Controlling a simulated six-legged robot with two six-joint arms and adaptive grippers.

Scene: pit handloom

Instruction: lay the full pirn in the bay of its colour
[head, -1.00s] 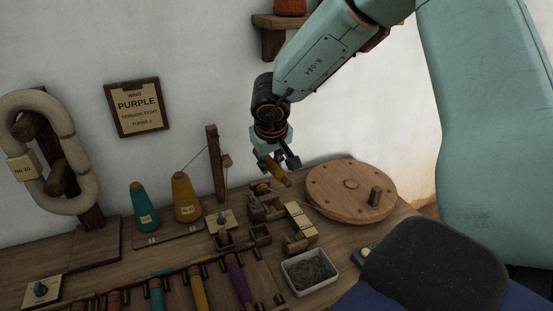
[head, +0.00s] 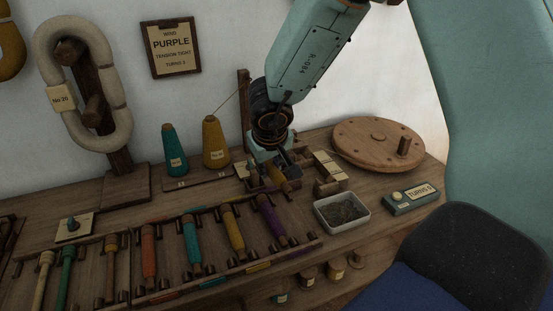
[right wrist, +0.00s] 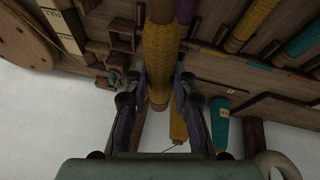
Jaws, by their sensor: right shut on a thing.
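My right gripper (head: 277,168) is shut on a pirn wound with yellow thread (head: 289,170), with bare wood at its ends. The right wrist view shows this pirn (right wrist: 160,52) lengthwise between the two fingers. It is over the back right of the pirn rack, near the purple pirn (head: 270,216); I cannot tell its height. The wooden rack (head: 165,291) has bays side by side, with coloured patches on its front rail. In it lie a yellow pirn (head: 233,231), a teal one (head: 191,244), an orange one (head: 148,252) and others further left. My left gripper is out of view.
A white tray of dark scraps (head: 342,212) and a turns counter (head: 411,197) stand right of the rack. A round wooden wheel (head: 378,139) is behind them. Teal (head: 174,152) and yellow (head: 214,143) thread cones stand at the back. A wall sign (head: 171,47) reads purple.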

